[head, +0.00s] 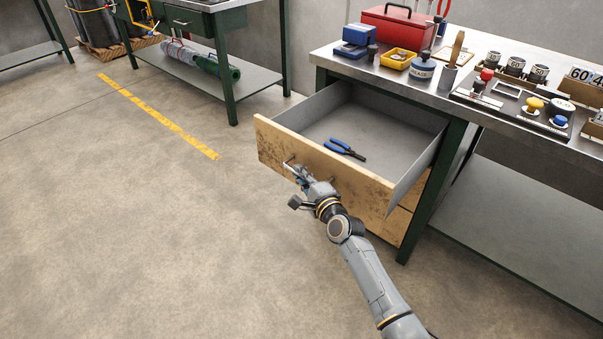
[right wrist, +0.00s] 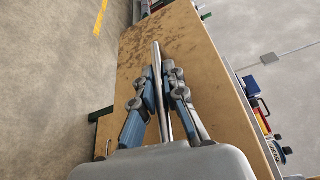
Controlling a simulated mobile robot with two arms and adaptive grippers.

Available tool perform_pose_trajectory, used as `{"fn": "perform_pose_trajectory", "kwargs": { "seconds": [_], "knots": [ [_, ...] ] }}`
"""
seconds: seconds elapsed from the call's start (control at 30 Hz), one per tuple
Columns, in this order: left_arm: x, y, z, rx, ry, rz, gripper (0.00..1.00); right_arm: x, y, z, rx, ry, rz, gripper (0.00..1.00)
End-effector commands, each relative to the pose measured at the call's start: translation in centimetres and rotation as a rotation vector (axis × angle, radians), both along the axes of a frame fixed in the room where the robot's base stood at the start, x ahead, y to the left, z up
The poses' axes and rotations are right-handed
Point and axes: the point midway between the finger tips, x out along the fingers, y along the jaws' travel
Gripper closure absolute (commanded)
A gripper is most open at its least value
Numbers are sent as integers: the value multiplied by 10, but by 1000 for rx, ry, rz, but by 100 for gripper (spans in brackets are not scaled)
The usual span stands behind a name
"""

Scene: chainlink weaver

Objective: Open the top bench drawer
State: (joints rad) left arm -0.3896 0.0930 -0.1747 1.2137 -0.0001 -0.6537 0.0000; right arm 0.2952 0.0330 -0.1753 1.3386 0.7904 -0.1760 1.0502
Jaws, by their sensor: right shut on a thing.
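The top bench drawer (head: 275,145) has a worn wooden front and grey metal sides, and it stands pulled well out from under the bench top. Its floor shows, with blue-handled pliers (head: 345,149) lying on it. My right gripper (head: 302,178) is at the drawer front, shut on the metal bar handle. In the right wrist view the handle (right wrist: 157,52) runs between the two fingers (right wrist: 162,80), in front of the wooden front (right wrist: 205,65). The gripper hides part of the handle in the head view. My left gripper is not in view.
A lower wooden drawer front (head: 392,226) sits beneath, closed. The bench top (head: 340,65) carries a red toolbox (head: 398,27), a yellow tray (head: 398,58) and several other items. Another bench (head: 205,20) stands at the back left. The floor (head: 130,220) left of the drawer is clear.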

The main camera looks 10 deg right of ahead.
Motion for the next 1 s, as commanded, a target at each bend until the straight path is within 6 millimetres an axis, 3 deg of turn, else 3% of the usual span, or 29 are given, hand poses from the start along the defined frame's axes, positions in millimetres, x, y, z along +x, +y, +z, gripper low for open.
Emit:
{"fn": "perform_pose_trajectory", "kwargs": {
  "seconds": [0.27, 0.3, 0.4, 0.77, 1.0],
  "knots": [
    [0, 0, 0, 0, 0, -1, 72, 0, 1, -1, 1, 2, 1, 100],
    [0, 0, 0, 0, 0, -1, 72, 0, 1, -1, 1, 2, 1, 81],
    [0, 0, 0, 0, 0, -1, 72, 0, 0, -1, 0, 2, 0, 66],
    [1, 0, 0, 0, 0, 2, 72, -4, -1, 0, 1, 0, 0, 66],
    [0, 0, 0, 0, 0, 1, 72, -41, -11, 1, 2, 3, -1, 66]
  ]
}}
